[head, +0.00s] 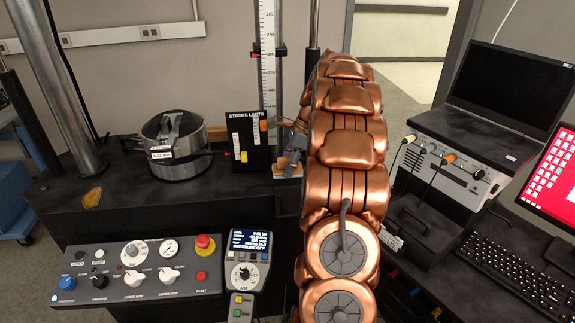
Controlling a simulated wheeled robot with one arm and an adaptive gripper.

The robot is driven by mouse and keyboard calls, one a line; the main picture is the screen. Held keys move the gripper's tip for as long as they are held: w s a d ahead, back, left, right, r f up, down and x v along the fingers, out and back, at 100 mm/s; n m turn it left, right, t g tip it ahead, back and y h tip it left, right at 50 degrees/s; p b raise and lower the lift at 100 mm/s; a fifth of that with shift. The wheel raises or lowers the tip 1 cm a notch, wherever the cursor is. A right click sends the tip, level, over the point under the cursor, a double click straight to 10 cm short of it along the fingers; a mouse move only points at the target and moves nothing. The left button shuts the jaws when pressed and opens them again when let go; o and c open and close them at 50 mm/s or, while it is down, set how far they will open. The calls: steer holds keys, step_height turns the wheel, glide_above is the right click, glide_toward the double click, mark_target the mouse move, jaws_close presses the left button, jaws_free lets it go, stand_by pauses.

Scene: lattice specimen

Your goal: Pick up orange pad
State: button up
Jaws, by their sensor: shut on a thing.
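My gripper (292,143) is partly hidden behind my copper-coloured arm, at the right of the black stroke limits panel. It is shut on a small piece at its fingertips. An orange-tan block (289,171), which looks like the orange pad, shows just below the fingers, by the edge of the black table. The fingers and my arm hide part of it. I cannot tell whether it touches the surface below.
The stroke limits panel (250,141) stands close to my gripper. A round metal pot (175,150) and a flat amber piece (92,197) are on the black table. A control panel (135,269) and a handheld controller (246,268) are in front. A laptop (512,88) is at right.

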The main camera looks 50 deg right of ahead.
steer(key=s+a+b, duration=0.1)
steer(key=s+a, duration=0.3)
steer(key=a, duration=0.2)
steer(key=s+a+r+b, duration=0.1)
steer(key=s+a+b, duration=0.1)
steer(key=a, duration=0.4)
steer(key=shift+s+r, duration=0.2)
steer(key=shift+s, duration=0.65)
steer(key=shift+a, duration=0.1)
